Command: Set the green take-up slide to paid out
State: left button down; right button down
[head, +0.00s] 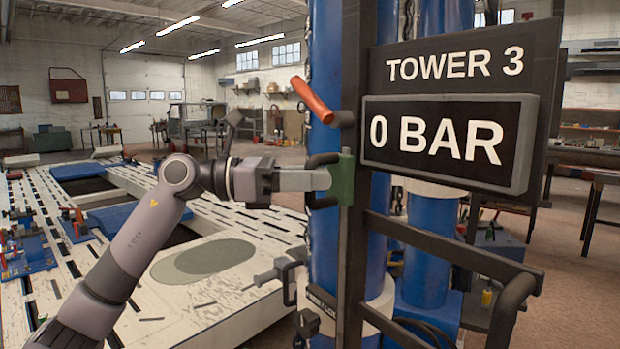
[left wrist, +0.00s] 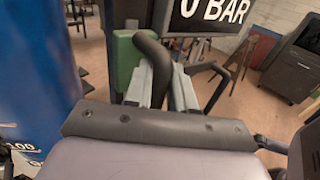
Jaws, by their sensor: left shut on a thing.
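The green take-up slide (head: 343,180) sits on a dark upright post of the tower, below the orange lever. A black bar handle (head: 322,160) sticks out from its left side. My left gripper (head: 322,180) reaches in from the left, level with the slide, and is shut on this handle. In the left wrist view the green slide (left wrist: 126,62) shows beside the black handle (left wrist: 151,48), with my left gripper's pale fingers (left wrist: 163,85) at the handle. The fingers hide part of the grip. No paid-out marking is readable. My right gripper is not in view.
The orange-handled lever (head: 312,100) juts out just above the slide. A sign (head: 450,137) reads TOWER 3, 0 BAR, right of the post. Blue cylinders (head: 435,245) stand behind dark rails (head: 440,250). A slotted white frame bench (head: 215,300) lies lower left.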

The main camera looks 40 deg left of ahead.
pick_arm(q)
jog(key=c, duration=1.1)
grip_release()
jog(key=shift+a+r, duration=0.1)
jog(key=shift+r, duration=0.35)
jog(key=shift+s+a, duration=0.1)
jog(key=shift+s+a+f+b, duration=0.1)
jog(key=shift+a+f+b, duration=0.05)
jog(key=shift+b, duration=0.2)
jog(key=b+v, duration=0.3)
jog(key=v, duration=0.3)
jog(key=shift+s+f, duration=0.15)
jog(key=shift+s, duration=0.1)
